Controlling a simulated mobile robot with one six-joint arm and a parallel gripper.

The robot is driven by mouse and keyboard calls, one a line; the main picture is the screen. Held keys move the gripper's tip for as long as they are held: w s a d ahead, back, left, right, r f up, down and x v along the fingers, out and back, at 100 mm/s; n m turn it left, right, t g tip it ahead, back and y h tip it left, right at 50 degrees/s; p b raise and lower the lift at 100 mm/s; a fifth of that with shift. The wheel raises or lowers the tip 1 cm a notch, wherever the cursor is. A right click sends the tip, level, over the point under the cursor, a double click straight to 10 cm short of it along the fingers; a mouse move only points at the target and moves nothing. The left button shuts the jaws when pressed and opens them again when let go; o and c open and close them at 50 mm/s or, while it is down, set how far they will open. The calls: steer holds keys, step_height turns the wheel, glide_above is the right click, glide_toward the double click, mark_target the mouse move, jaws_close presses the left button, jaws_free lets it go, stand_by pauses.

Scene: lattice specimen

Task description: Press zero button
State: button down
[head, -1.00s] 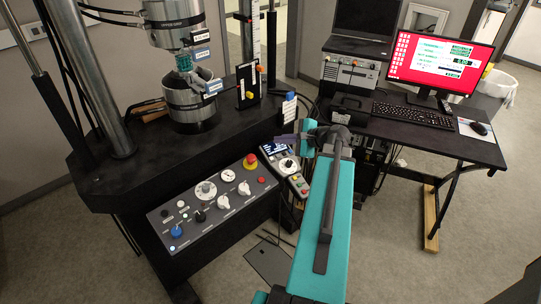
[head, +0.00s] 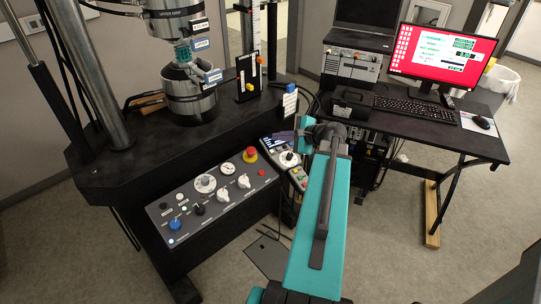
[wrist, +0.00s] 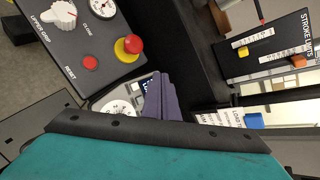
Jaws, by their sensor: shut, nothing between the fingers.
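My gripper (head: 285,136) is shut and empty, its purple-grey fingers showing at the end of my teal arm. It is just above a small tilted keypad panel (head: 297,174) with a display, a dial and coloured buttons. In the wrist view my gripper (wrist: 158,90) overlaps this small panel (wrist: 104,98) and hides part of it. I cannot tell whether the fingers touch it. No button labelled zero is readable in either view; part of the keypad is behind my gripper.
Left of the keypad is a larger control panel (head: 207,211) with knobs and a red emergency button (head: 250,155). The testing machine's lower grip (head: 190,101) stands behind it. A desk (head: 440,138) with a red-screened monitor (head: 447,53) and keyboard (head: 415,108) is at right.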

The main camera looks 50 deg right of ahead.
mark_target(267, 148)
steer(key=shift+w+f+b, duration=0.25)
steer(key=shift+f+b, duration=0.25)
steer(key=shift+f, duration=0.4)
steer(key=shift+w+f+b, duration=0.25)
steer(key=shift+f+b, duration=0.2)
steer(key=shift+f, duration=0.45)
steer(key=shift+w+f+b, duration=0.25)
steer(key=shift+f+b, duration=0.25)
steer(key=shift+f, duration=0.4)
steer(key=shift+w+f+b, duration=0.15)
steer(key=shift+f+b, duration=0.25)
steer(key=shift+f, duration=0.35)
stand_by(1.1)
steer(key=shift+r, duration=0.15)
steer(key=shift+s+r+p, duration=0.2)
steer(key=shift+r+p, duration=0.35)
steer(key=shift+r, duration=0.05)
stand_by(0.4)
steer(key=r+p, duration=0.1)
steer(key=r, duration=0.1)
steer(key=s+r+p, duration=0.1)
steer(key=r+p, duration=0.1)
steer(key=r, duration=0.1)
steer(key=shift+s, duration=0.15)
stand_by(0.3)
steer(key=shift+f, duration=0.1)
stand_by(0.5)
